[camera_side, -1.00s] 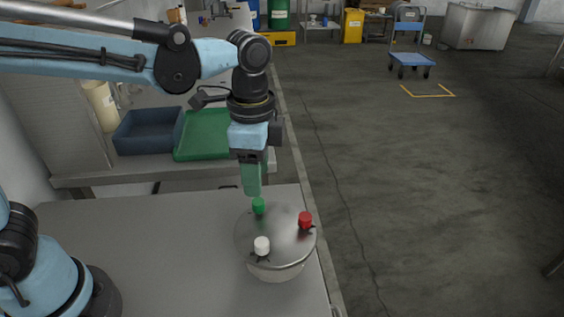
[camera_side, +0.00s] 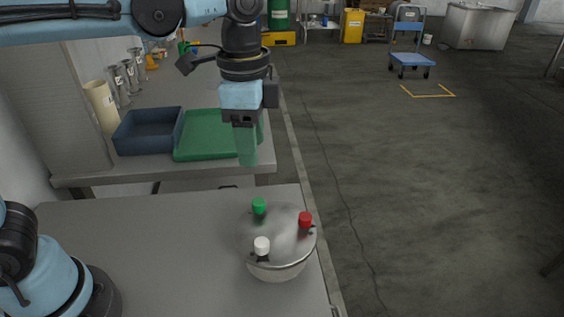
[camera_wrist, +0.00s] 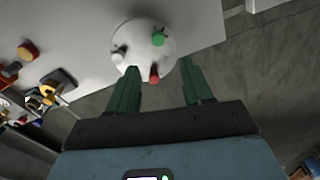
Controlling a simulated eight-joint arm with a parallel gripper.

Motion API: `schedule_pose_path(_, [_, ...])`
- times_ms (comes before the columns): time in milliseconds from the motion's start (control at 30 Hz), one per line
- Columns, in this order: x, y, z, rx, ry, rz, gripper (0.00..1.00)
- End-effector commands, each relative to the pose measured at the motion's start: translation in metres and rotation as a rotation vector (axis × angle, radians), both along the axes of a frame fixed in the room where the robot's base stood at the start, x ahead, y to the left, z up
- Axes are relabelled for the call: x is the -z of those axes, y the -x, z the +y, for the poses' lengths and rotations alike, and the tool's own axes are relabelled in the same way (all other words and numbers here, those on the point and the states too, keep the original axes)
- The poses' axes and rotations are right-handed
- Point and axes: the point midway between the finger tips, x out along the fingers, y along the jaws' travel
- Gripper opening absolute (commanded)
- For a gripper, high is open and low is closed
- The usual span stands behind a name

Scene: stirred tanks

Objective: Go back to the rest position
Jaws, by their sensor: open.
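My gripper (camera_side: 248,150) is open and empty, pointing down in the air above and behind the round tank in the side view. Its two green fingers also show apart in the wrist view (camera_wrist: 160,90). The tank (camera_side: 280,265) is a metal vessel with a round lid near the right edge of the grey table. On its lid stand a green knob (camera_side: 259,206), a red knob (camera_side: 305,220) and a white knob (camera_side: 262,246). The wrist view shows the lid (camera_wrist: 138,62) beyond the fingers, with no contact.
A dark blue tray (camera_side: 148,132) and a green tray (camera_side: 205,138) sit on the bench behind. Several metal cylinders and a cream container (camera_side: 101,105) stand at its left. A blue cart (camera_side: 410,60) stands on the open floor at the right.

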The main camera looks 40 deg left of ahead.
Motion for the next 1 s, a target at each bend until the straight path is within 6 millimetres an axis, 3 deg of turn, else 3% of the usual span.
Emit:
schedule_pose_path(500, [0.050, 0.032, 0.099, -0.768, 0.224, -0.421, 0.50])
schedule_pose_path(700, [0.065, 0.040, 0.119, -0.941, 0.299, -0.523, 0.50])
schedule_pose_path(1000, [0.068, 0.041, 0.122, -0.979, 0.318, -0.547, 0.50])
